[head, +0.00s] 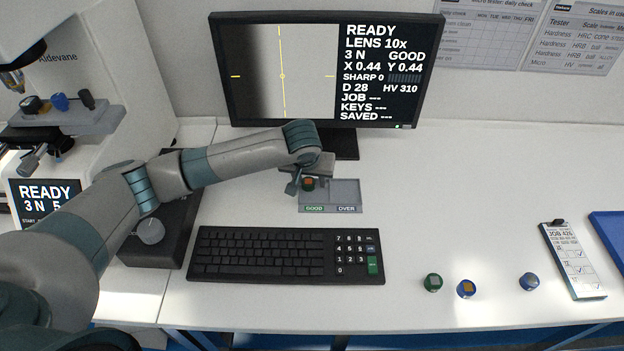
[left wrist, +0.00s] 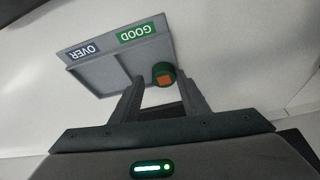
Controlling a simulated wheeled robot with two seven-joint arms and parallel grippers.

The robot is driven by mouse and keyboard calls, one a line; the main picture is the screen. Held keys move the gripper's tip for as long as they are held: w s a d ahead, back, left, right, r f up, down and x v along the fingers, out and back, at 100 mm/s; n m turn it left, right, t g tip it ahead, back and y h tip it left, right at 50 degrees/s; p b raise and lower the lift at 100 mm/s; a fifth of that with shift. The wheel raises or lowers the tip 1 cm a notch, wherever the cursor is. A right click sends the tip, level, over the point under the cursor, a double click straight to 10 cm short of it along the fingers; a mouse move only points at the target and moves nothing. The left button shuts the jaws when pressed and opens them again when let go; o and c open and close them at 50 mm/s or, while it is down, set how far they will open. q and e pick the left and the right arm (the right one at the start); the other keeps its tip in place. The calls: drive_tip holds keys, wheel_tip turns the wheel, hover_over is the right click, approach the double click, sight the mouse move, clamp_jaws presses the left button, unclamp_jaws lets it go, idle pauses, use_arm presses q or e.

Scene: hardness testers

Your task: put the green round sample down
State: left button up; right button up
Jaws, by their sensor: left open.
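A green round sample (head: 308,184) with an orange-brown square on top is at the GOOD side of the grey tray (head: 345,190), towards its back. It also shows in the left wrist view (left wrist: 162,76), near the tray's edge. I cannot tell for sure whether it rests fully on the tray floor. My left gripper (head: 303,186) is open, with its fingers (left wrist: 162,90) apart on either side of the sample. The hand partly covers the sample and the tray's back left corner in the head view. My right gripper is not in view.
A black keyboard (head: 270,256) lies in front of the tray, and a monitor (head: 385,75) stands behind it. Another green sample (head: 433,283) and two blue ones (head: 466,289) (head: 529,281) stand at the front right. A job clipboard (head: 572,262) lies beyond them. The table right of the tray is clear.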

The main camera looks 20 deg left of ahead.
sight(307, 182)
use_arm(q)
drive_tip(key=v, duration=0.4)
drive_tip(key=shift+s+a+f, duration=0.1)
drive_tip(key=shift+s+a, duration=0.05)
drive_tip(key=shift+a, duration=0.25)
drive_tip(key=v, duration=0.7)
drive_tip(key=shift+d+r+b, duration=0.25)
drive_tip(key=shift+r+b, duration=0.1)
drive_tip(key=shift+r, duration=0.1)
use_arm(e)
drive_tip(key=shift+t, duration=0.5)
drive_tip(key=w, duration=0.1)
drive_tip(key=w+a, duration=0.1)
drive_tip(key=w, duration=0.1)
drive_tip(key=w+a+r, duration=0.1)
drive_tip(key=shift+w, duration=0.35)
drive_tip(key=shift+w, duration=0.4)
